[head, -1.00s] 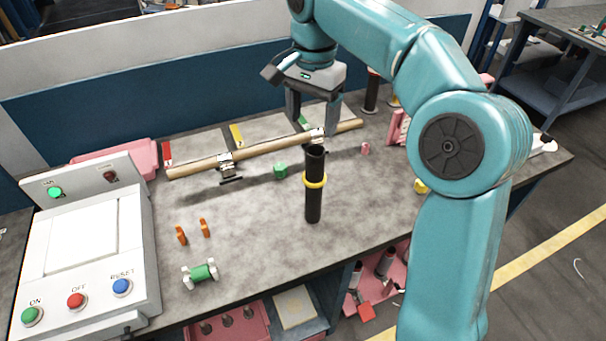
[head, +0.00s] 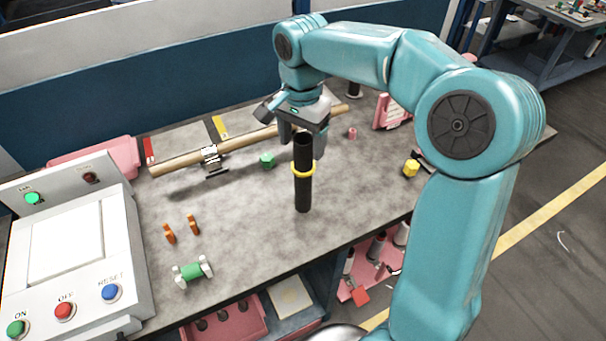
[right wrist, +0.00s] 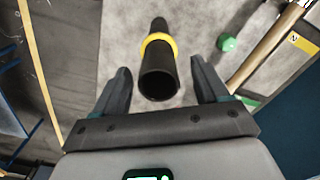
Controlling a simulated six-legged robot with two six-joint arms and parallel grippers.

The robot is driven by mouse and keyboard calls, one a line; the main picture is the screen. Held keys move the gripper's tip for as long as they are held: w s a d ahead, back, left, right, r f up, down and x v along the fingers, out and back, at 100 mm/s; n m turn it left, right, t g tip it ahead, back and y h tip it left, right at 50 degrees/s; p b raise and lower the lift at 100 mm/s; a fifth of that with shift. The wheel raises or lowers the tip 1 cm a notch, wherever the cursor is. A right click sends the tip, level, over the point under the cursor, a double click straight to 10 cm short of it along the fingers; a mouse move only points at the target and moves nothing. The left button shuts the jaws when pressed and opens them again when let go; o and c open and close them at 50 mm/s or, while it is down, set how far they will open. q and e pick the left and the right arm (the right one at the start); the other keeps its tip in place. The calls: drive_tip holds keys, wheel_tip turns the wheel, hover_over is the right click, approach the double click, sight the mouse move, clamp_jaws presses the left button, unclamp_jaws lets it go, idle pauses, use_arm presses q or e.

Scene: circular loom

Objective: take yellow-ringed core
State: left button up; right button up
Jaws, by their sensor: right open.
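The yellow-ringed core is a black upright tube (head: 303,192) with a yellow ring around its middle, standing on the table. It also shows in the right wrist view (right wrist: 158,70), its open end toward the camera, between and just beyond the two fingertips. My right gripper (head: 303,140) is open, at the upper part of the core in the head view. In the right wrist view its fingers (right wrist: 161,80) lie on either side of the core, with gaps visible on both sides. Whether a finger touches the core cannot be told. My left gripper is out of view.
A long wooden rod (head: 180,163) in a metal clamp lies behind the core. A green piece (head: 267,160), orange pegs (head: 168,234), a green-and-white spool (head: 191,271) and a yellow piece (head: 411,168) stand around. A control box (head: 75,255) is at left.

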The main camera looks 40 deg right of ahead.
wheel_tip(320, 180, down, 4)
drive_tip(key=shift+s+r, duration=0.1)
drive_tip(key=shift+s, duration=0.05)
drive_tip(key=shift+f, duration=0.35)
drive_tip(key=shift+r, duration=0.1)
drive_tip(key=c, duration=0.8)
clamp_jaws()
wheel_tip(320, 180, up, 20)
drive_tip(key=p, duration=0.2)
hover_over(302, 155)
drive_tip(key=w+d, duration=0.1)
drive_tip(key=shift+w+d, duration=0.1)
drive_tip(key=shift+d, duration=0.1)
